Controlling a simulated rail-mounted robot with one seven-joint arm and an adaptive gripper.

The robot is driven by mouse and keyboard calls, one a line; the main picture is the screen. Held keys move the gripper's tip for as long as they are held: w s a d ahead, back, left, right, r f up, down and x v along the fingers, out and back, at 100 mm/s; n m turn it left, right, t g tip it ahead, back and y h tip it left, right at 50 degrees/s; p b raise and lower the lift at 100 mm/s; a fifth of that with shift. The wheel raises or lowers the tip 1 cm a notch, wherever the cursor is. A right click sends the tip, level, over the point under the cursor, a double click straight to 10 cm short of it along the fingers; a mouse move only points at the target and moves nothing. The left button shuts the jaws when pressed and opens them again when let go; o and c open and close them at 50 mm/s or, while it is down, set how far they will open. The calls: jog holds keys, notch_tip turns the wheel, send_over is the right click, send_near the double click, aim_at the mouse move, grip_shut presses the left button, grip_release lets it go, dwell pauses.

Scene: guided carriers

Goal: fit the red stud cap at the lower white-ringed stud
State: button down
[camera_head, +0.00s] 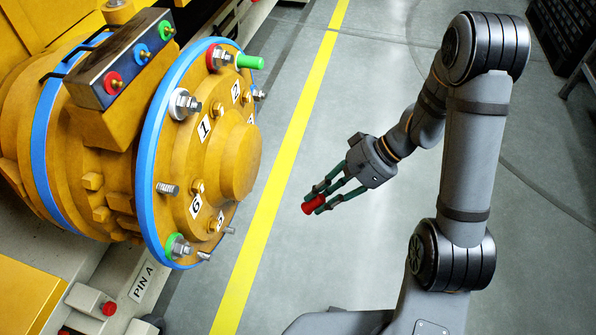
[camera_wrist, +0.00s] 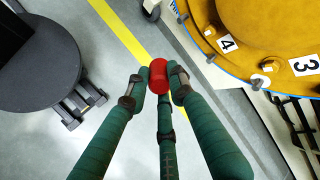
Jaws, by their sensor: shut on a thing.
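The red stud cap (camera_head: 313,205) is held between the green fingertips of my gripper (camera_head: 322,195). It also shows between the fingers in the wrist view (camera_wrist: 158,76). The gripper is in free air, right of the yellow hub (camera_head: 225,160) and apart from it. The hub face carries several studs. A low stud (camera_head: 178,247) has a green ring.
A green cap (camera_head: 250,62) sits on an upper stud. A box with red, blue and green buttons (camera_head: 125,60) is on the housing. A red knob (camera_head: 108,308) is on a grey block near a PIN A label (camera_head: 143,282). The floor around the yellow line (camera_head: 270,190) is clear.

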jog(key=w+a+f+m+t+y+b, duration=0.1)
jog(key=w+a+f+y+b, duration=0.7)
jog(key=b, duration=0.5)
jog(key=w+d+r+m+t+b, duration=0.1)
jog(key=w+t+b, duration=0.1)
jog(key=w+b, duration=0.2)
jog(key=w+d+r+m+t+y+b, duration=0.1)
jog(key=w+d+m+t+b, duration=0.1)
jog(key=w, duration=0.6)
jog(key=shift+r+m+t+b, duration=0.3)
jog(key=shift+t+b, duration=0.3)
jog(key=shift+b, duration=0.45)
jog(key=shift+d+f+b, duration=0.15)
jog(key=shift+f+b, duration=0.05)
jog(key=shift+b, duration=0.5)
jog(key=shift+b+x, duration=0.4)
jog(key=shift+x, duration=2.15)
jog(key=shift+r, duration=0.15)
jog(key=shift+b, duration=0.95)
jog(key=shift+x, duration=1.9)
